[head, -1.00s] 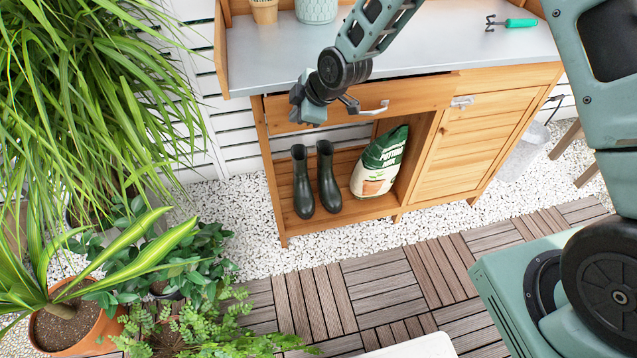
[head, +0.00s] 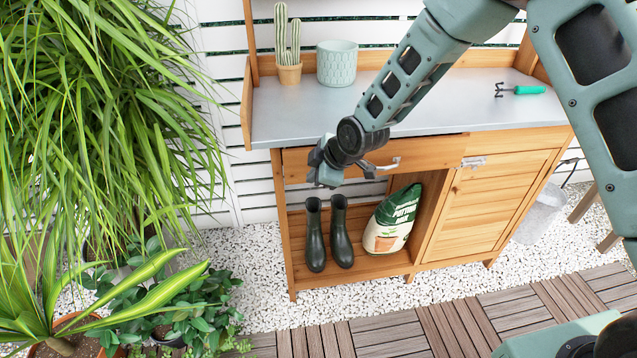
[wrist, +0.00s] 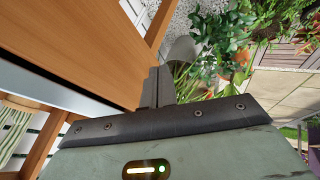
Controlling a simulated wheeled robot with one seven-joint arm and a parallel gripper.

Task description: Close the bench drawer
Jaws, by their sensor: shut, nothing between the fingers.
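The bench drawer (head: 430,152) is under the grey top of the wooden potting bench (head: 245,105). A dark gap shows above its front, so it appears to stand slightly out. Its pale bar handle (head: 382,166) is right of my gripper, partly behind my wrist. My gripper (head: 325,180) is shut and empty, in front of the left part of the drawer front. In the wrist view, the closed fingers (wrist: 158,88) are beside a broad wooden face, probably the drawer front (wrist: 85,40). I cannot tell whether they touch it. My arm hides part of the drawer.
Black boots (head: 315,235) and a potting soil bag (head: 393,220) stand on the lower shelf. A cactus pot (head: 289,75), a pale green pot (head: 337,64) and a hand fork (head: 525,90) are on the bench top. Leafy plants (head: 90,110) crowd the left.

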